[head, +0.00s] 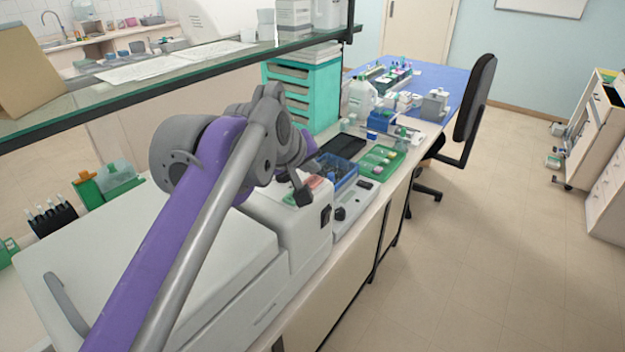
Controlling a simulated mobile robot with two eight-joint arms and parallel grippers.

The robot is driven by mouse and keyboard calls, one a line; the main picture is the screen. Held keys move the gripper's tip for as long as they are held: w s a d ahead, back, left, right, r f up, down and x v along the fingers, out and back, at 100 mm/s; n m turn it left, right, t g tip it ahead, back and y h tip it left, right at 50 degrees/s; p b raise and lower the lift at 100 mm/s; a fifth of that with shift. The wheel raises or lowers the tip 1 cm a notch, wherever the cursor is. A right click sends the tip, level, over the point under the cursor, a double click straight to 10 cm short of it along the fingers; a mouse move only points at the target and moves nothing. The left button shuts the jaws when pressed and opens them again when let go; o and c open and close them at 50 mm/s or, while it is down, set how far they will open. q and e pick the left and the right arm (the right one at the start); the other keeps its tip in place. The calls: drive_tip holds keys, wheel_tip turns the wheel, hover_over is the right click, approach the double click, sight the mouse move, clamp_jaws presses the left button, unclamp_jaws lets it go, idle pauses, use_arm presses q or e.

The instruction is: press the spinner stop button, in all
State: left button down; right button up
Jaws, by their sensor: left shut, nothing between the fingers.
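The spinner (277,282) is a large white box with a lid in the foreground. Its raised control block (310,243) is at the right end and has a black switch (326,215) on the side. A reddish patch (319,184) and a bit of green show on the block's top, partly hidden by my gripper; I cannot tell which is the stop button. My left arm reaches across the lid from the bottom left. My left gripper (302,196) is shut and empty, pointing down over the block's top. Contact cannot be told. My right gripper is not in view.
A glass shelf (190,68) runs above the bench at the left. Past the spinner are a small grey device (346,208), a blue tray (342,178), a green tray (382,160) and a teal drawer unit (326,95). A black chair (474,100) stands right of the bench.

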sight(312, 183)
use_arm(q)
drive_tip(key=shift+f, duration=0.1)
drive_tip(key=shift+f, duration=0.35)
drive_tip(key=shift+f, duration=0.3)
idle(0.5)
drive_tip(key=shift+r, duration=0.1)
drive_tip(key=shift+r+p, duration=0.65)
drive_tip(key=shift+p, duration=0.1)
drive_tip(key=shift+r+p, duration=0.55)
drive_tip(key=shift+r, duration=0.1)
wheel_tip(312, 183, up, 4)
drive_tip(key=p, duration=0.3)
drive_tip(key=shift+f, duration=0.2)
